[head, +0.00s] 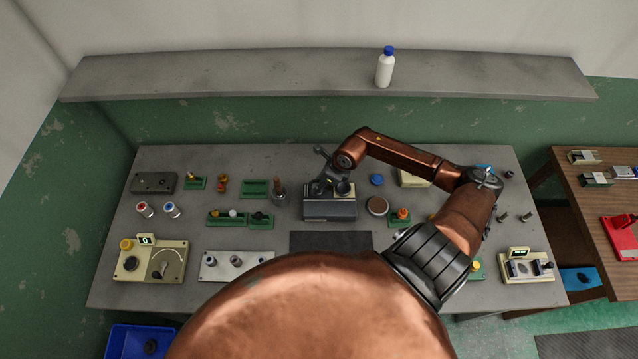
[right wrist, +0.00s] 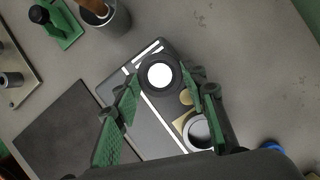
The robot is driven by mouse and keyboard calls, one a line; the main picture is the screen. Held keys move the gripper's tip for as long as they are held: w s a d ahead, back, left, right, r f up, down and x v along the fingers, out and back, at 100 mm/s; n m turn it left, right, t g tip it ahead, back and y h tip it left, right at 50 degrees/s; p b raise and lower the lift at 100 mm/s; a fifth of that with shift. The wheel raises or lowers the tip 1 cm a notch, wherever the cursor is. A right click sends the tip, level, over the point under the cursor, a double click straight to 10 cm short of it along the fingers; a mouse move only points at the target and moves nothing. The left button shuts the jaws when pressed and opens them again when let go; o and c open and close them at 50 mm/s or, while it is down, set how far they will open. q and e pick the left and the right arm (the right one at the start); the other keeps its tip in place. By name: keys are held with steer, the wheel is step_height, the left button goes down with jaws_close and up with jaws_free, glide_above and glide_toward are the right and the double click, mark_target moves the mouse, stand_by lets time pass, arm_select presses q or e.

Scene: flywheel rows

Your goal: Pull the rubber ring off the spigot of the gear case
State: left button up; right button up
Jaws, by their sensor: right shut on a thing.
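The gear case (head: 330,209) is a dark grey box with a pale upper part, near the middle of the bench. In the right wrist view, its spigot (right wrist: 159,74) shows a bright white round end. The black rubber ring (right wrist: 160,92) sits around the spigot. My right gripper (right wrist: 160,84) is over the case, its green-padded fingers shut on the ring from both sides. In the head view, the right gripper (head: 325,182) covers much of the case's top. My left gripper is not in view.
A second round opening (right wrist: 198,131) is beside the spigot. A cup with a wooden-handled tool (head: 279,196) stands just left of the case. A dark mat (head: 331,242) lies in front. A round disc (head: 377,206) and blue cap (head: 376,180) lie to the right.

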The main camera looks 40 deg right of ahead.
steer(key=shift+r, duration=0.15)
steer(key=shift+r+p, duration=1.05)
steer(key=shift+r, duration=0.7)
